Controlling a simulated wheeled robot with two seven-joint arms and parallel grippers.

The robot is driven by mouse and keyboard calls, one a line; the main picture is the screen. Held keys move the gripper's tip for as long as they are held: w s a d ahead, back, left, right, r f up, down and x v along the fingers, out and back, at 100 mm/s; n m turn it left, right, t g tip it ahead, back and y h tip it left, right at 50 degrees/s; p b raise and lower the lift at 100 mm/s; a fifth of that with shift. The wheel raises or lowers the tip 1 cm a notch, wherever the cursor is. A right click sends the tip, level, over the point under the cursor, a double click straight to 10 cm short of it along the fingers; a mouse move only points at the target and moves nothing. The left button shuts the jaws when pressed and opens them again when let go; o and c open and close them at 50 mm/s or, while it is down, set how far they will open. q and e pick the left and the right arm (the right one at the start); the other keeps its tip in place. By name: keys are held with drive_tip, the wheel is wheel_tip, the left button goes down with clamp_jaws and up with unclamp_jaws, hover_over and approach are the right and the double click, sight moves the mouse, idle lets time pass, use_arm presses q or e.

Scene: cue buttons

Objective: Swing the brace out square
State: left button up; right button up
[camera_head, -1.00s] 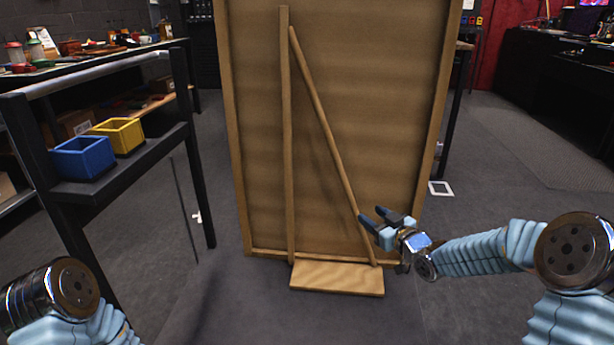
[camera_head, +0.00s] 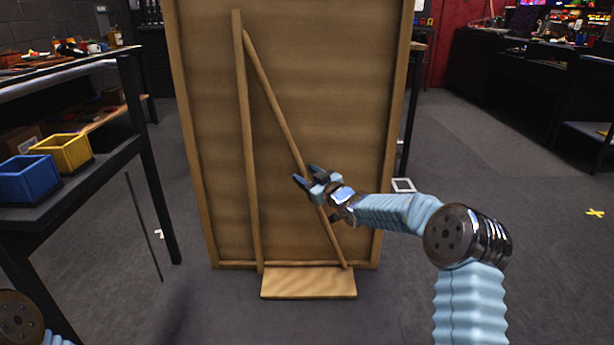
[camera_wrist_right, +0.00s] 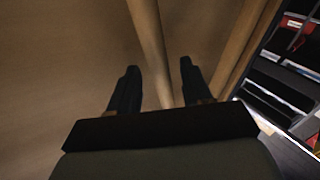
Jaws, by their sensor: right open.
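The brace (camera_head: 277,112) is a slanted wooden bar on the back of a wooden panel (camera_head: 210,130). It runs from near the top of an upright strip (camera_head: 247,150) down to the right, ending above a flat wooden board (camera_head: 308,284) at the foot. My right gripper (camera_head: 306,178) is open at the brace's lower middle, overlapping it in the head view. In the right wrist view the brace (camera_wrist_right: 147,35) runs down between the two open fingers (camera_wrist_right: 158,85); contact cannot be told. My left gripper is out of view; only part of my left arm shows.
A dark shelf (camera_head: 75,190) with a blue bin (camera_head: 27,180) and a yellow bin (camera_head: 65,152) stands to the left. Dark benches (camera_head: 515,85) stand at the back right. The floor on the right is open, with a yellow cross mark (camera_head: 594,212).

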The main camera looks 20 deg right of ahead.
drive_tip(key=shift+w, duration=0.1)
clamp_jaws()
idle(0.4)
